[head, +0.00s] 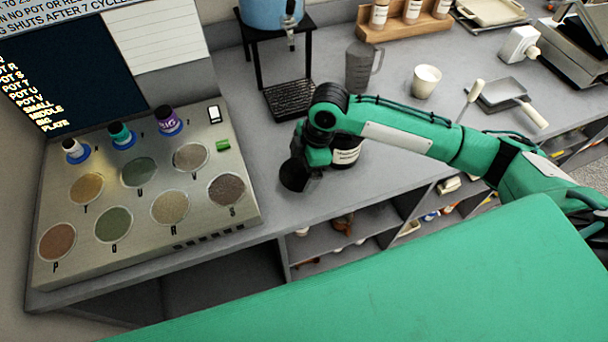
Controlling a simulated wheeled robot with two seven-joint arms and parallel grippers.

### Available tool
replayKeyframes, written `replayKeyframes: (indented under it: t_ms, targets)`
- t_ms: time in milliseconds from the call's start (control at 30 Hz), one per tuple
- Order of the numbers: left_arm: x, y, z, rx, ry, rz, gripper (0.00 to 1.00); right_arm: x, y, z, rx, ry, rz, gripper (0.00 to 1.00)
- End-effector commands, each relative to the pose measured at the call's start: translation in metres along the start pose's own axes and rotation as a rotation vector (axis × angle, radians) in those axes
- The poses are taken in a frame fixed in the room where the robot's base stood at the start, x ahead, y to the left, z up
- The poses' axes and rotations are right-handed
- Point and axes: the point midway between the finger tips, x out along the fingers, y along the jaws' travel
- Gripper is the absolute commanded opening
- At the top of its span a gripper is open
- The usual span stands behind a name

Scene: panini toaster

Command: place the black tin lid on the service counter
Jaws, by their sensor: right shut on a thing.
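My right gripper (303,170) is over the grey service counter (400,155), to the right of the steel panel. It is shut on a dark round piece, which looks like the black tin lid (293,177), held tilted near the counter's front edge. Whether the lid touches the counter I cannot tell. A black tin with a white label (346,155) stands just right of the gripper, its top partly hidden by my arm. My left gripper is not in view.
The steel panel (245,212) with round ingredient wells and several small bottles lies at left. A black stand (290,100) with a blue vessel, a grey jug (360,68) and a white cup (425,81) stand behind. Open shelves lie below.

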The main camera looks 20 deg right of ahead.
Motion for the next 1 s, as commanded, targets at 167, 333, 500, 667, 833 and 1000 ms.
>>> replayKeyframes:
  t_ms: [167,333,500,667,833,1000]
  targets:
    - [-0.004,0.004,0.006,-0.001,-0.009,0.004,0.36,0.015,0.000,0.004,0.000,0.000,0.000,0.70]
    - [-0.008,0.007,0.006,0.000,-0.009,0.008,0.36,0.030,-0.001,0.009,0.002,-0.001,-0.002,0.70]
    - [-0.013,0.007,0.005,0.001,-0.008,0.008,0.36,0.054,0.000,0.015,0.002,-0.001,-0.001,0.70]
    - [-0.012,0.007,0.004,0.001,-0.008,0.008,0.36,0.057,0.000,0.016,0.000,0.000,0.001,0.70]
    - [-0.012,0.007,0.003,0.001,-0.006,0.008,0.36,0.059,0.000,0.017,0.001,0.000,0.000,0.70]
    - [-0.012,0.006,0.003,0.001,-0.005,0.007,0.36,0.059,0.000,0.017,0.000,0.000,0.001,1.00]
